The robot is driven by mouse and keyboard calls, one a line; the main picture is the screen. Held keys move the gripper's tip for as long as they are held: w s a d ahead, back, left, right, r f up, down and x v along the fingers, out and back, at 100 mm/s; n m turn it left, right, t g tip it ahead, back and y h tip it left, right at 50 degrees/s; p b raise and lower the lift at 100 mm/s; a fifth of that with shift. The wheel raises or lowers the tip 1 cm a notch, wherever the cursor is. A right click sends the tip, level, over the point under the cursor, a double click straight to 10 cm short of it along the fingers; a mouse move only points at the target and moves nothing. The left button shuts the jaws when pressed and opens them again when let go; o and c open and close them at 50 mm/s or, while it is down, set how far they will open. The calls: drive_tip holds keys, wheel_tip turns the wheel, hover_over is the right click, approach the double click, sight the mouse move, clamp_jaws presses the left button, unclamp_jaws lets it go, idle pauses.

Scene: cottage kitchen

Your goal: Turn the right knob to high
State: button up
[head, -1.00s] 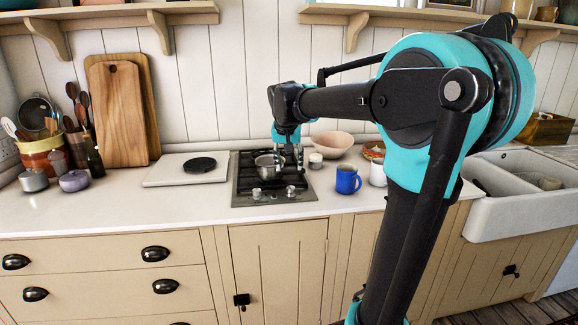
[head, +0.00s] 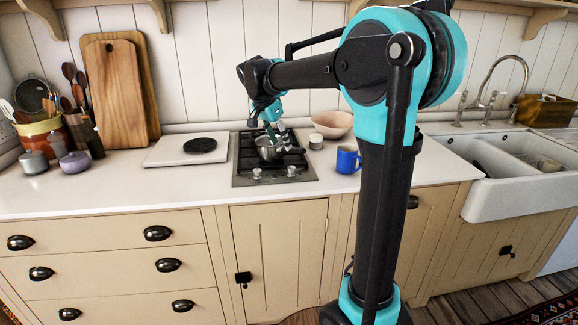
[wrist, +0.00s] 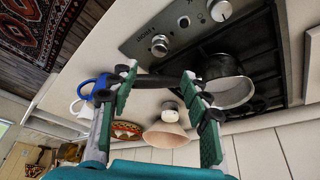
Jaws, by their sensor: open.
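The hob (head: 240,178) is set in the white counter, with two silver knobs on its front strip. The right knob (head: 291,171) is on the side nearer the blue mug; in the wrist view it is the knob at the left (wrist: 159,45). The left knob (head: 257,173) also shows in the wrist view (wrist: 220,10). The knobs' settings are too small to read. My gripper (head: 278,138) is open and empty, above the hob near the pot, behind and above the right knob. In the wrist view its fingers (wrist: 159,76) are spread apart, with the right knob seen beyond the gap.
A metal pot (head: 268,153) stands on the hob. The counter in front is narrow and clear.

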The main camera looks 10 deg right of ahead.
sight(291, 168)
drive_tip(key=x, duration=1.2)
drive_tip(key=shift+c, duration=0.4)
clamp_jaws()
drive_tip(key=shift+s+n, duration=0.1)
drive_tip(key=shift+n, duration=0.3)
drive_tip(key=n, duration=0.1)
drive_tip(key=n+t+y, duration=0.1)
drive_tip(key=n, duration=0.1)
drive_tip(key=shift+s+d+n, duration=0.1)
drive_tip(key=shift+d+n, duration=0.1)
drive_tip(key=shift+n, duration=0.1)
drive_tip(key=shift+d+n+t+y, duration=0.15)
drive_tip(key=shift+n+y, duration=0.35)
drive_tip(key=shift+n, duration=0.6)
drive_tip(key=shift+n+t+y, duration=0.25)
drive_tip(key=shift+n+y, duration=0.25)
drive_tip(key=shift+n, duration=0.6)
